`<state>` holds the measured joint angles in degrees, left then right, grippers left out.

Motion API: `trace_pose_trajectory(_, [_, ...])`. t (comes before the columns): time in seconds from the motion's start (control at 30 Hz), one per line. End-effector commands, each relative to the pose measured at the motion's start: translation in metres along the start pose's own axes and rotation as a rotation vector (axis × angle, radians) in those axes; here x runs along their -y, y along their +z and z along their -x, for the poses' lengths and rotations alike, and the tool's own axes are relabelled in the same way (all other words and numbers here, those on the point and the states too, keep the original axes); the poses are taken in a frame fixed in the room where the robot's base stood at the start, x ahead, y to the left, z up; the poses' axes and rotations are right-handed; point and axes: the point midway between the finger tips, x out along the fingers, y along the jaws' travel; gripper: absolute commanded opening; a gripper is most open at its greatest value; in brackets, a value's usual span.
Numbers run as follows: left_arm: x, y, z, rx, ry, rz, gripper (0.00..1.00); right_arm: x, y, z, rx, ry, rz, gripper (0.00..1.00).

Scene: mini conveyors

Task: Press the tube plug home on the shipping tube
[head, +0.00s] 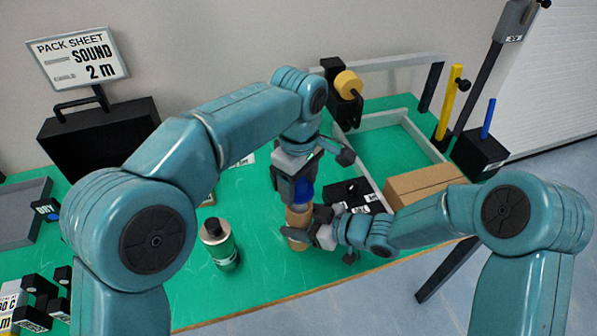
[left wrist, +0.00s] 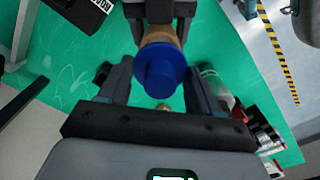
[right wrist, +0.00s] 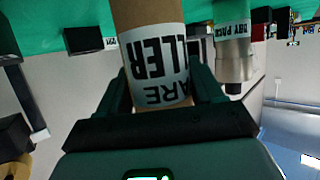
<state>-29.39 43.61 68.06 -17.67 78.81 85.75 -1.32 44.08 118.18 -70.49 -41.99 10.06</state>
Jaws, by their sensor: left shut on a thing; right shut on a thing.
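The brown shipping tube (head: 297,219) stands roughly upright over the green table. My right gripper (head: 315,232) is shut on it from the right. In the right wrist view the tube (right wrist: 148,14) shows a white printed label between the fingers (right wrist: 160,85). The blue tube plug (head: 304,191) is at the tube's top end. My left gripper (head: 300,180) is shut on the plug from above. In the left wrist view the plug (left wrist: 160,72) sits between the fingers (left wrist: 160,88), in line with the tube (left wrist: 160,35). How deep it sits is hidden.
A silver-and-green canister (head: 219,246) stands left of the tube. A black holder (head: 352,193) and a cardboard box (head: 425,184) lie to the right. A pack sheet sign (head: 79,59) stands at the back left. The table's front edge is close to the tube.

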Motion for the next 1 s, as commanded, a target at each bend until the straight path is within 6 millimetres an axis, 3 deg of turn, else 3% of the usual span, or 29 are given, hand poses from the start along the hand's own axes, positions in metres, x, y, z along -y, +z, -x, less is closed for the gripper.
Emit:
trace_pose_trajectory(0.23, [0.0005, 0.0, -0.0114, 0.001, 0.0, 0.0, 0.35, 0.0015, 0.0037, -0.0004, 0.008, -0.003, -0.004, 0.32])
trace_pose_trajectory(1.0, [-0.0001, 0.0, -0.012, 0.001, 0.001, 0.0, 0.35, 0.002, 0.0045, -0.0005, 0.01, -0.004, -0.005, 0.32])
